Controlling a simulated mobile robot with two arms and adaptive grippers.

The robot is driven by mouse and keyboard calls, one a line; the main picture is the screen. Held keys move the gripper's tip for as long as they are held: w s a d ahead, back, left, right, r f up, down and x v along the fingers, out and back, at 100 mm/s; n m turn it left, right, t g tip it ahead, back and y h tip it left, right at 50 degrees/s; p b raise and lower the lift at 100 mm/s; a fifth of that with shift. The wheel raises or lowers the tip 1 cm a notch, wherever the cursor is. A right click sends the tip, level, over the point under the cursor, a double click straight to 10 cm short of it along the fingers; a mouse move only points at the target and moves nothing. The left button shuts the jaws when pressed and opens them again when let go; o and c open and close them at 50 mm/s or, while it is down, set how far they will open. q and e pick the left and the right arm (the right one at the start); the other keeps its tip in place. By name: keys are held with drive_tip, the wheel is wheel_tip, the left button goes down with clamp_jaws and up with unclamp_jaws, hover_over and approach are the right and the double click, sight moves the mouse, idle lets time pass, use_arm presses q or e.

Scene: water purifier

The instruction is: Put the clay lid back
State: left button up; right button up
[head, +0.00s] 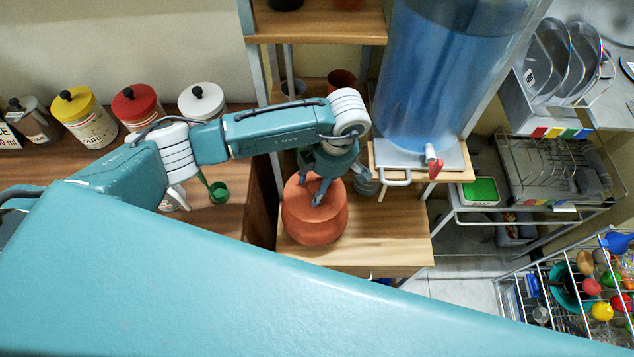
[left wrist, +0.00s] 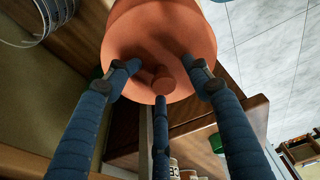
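The orange-brown clay pot (head: 312,230) stands on a wooden shelf below and left of the water tank. The clay lid (left wrist: 140,38) appears to sit on top of the pot; in the left wrist view it is a round disc with a short knob (left wrist: 161,78). My left gripper (head: 316,195) reaches down over the lid. In the left wrist view its fingers (left wrist: 160,82) are spread around the knob, with gaps between them and it. The gripper partly hides the lid in the head view. My right gripper is not in view.
The blue water tank (head: 440,75) with a red-handled tap (head: 433,165) stands right of the pot. A small metal cup (head: 366,183) is close beside the pot. Dish racks (head: 555,170) stand at right.

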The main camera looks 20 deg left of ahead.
use_arm(q)
wheel_tip(320, 180, up, 12)
drive_tip(key=d, duration=0.2)
drive_tip(key=shift+w+d, duration=0.15)
drive_tip(key=shift+w, duration=0.15)
drive_tip(key=shift+f, duration=0.15)
